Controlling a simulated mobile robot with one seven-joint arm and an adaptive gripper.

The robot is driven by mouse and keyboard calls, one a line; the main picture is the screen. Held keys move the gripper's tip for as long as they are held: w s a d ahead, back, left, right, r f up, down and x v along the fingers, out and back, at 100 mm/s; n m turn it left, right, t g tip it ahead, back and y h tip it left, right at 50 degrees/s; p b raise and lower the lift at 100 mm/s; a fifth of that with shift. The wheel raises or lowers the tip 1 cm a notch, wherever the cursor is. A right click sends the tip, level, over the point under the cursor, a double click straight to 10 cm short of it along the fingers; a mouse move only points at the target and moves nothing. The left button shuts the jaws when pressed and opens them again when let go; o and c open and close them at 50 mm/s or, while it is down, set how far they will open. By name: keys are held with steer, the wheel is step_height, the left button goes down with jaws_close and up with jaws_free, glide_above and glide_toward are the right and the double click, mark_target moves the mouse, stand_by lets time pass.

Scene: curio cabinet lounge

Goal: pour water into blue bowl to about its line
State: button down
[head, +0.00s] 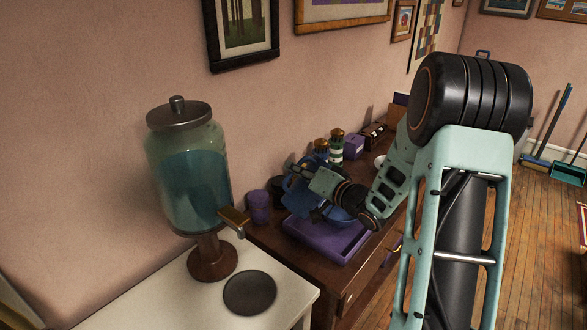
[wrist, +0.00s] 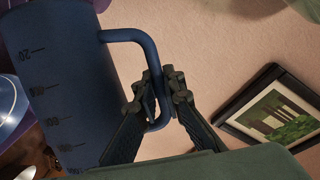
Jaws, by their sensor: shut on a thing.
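My gripper (head: 298,172) is shut on the handle of a blue measuring jug (head: 297,196). In the wrist view, the gripper (wrist: 163,98) closes around the handle, and the jug (wrist: 60,75) shows dark graduation marks on its side. The jug looks tilted, held over or just beside a purple tray (head: 333,252) on the wooden cabinet. A blue bowl (head: 342,216) sits at the tray, partly hidden by my arm. A round blue rim at the left edge of the wrist view seems to be the bowl (wrist: 12,108). The water level, the line and any stream cannot be made out.
A glass dispenser (head: 186,178) with blue liquid and a tap stands at left, near a dark round pad (head: 249,292) on a white table. A purple cup (head: 258,207) and several jars crowd around the jug. Framed pictures hang on the wall behind.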

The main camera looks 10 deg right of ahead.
steer(key=shift+w+d+r+m+p, duration=0.2)
steer(key=shift+d+m+p, duration=0.25)
steer(key=shift+p, duration=0.35)
steer(key=shift+w+d+r+m+p, duration=0.1)
steer(key=shift+d+r+m+p, duration=0.2)
steer(key=shift+m+p, duration=0.4)
stand_by(2.4)
steer(key=shift+w+d+f+m+y+p, duration=0.2)
steer(key=shift+d+m+p, duration=0.15)
steer(key=shift+d+p, duration=0.15)
steer(key=shift+w+d+f+m+y+p, duration=0.1)
steer(key=shift+d+f+m+y+p, duration=0.1)
steer(key=shift+d+m+p, duration=0.3)
stand_by(3.1)
